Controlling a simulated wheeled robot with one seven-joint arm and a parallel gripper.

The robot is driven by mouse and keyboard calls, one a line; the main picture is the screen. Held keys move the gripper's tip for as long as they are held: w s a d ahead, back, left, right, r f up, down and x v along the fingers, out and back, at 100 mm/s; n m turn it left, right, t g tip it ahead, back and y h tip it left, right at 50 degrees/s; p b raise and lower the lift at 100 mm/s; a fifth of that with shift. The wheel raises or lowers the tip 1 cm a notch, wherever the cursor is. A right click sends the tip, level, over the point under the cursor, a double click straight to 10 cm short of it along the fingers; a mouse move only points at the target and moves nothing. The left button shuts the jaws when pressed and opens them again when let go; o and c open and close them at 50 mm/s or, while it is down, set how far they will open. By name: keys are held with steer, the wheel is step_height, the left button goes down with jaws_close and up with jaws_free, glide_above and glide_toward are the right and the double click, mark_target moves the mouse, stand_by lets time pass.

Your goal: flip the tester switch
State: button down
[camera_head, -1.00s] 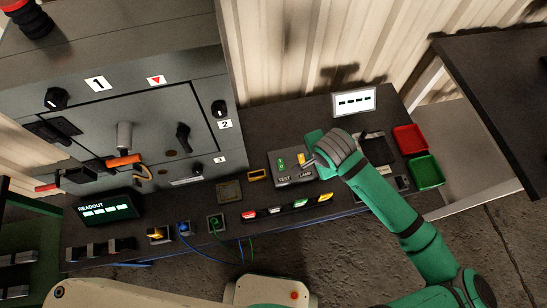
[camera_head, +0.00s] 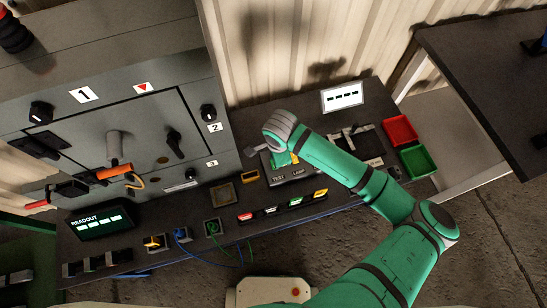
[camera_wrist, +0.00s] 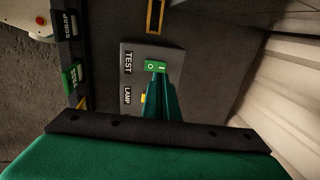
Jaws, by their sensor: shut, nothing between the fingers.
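The tester box (camera_head: 286,175) is a grey block on the bench with TEST and LAMP labels. In the wrist view, the tester box (camera_wrist: 133,52) carries a green rocker switch (camera_wrist: 152,66) marked O and I beside TEST. A yellow part (camera_wrist: 143,98) beside LAMP is partly covered by my fingers. My gripper (camera_wrist: 159,77) is shut and empty, its green fingertips right at the edge of the green switch. I cannot tell whether they touch it. In the head view my gripper (camera_head: 283,160) hangs over the tester box and hides the switch.
A grey cabinet (camera_head: 60,88) with knobs and a lever stands left. A READOUT display (camera_head: 100,218) sits at the bench's front left. Red (camera_head: 400,130) and green (camera_head: 418,161) trays lie right. Blue and green cables run along the front.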

steer(key=shift+w+a+f, duration=0.1)
steer(key=shift+w+f, duration=0.05)
steer(key=shift+f, duration=0.75)
steer(key=shift+w+a+f, duration=0.1)
steer(key=shift+w+f, duration=0.1)
steer(key=shift+f, duration=0.75)
steer(key=shift+w+f, duration=0.15)
steer(key=shift+f, duration=0.75)
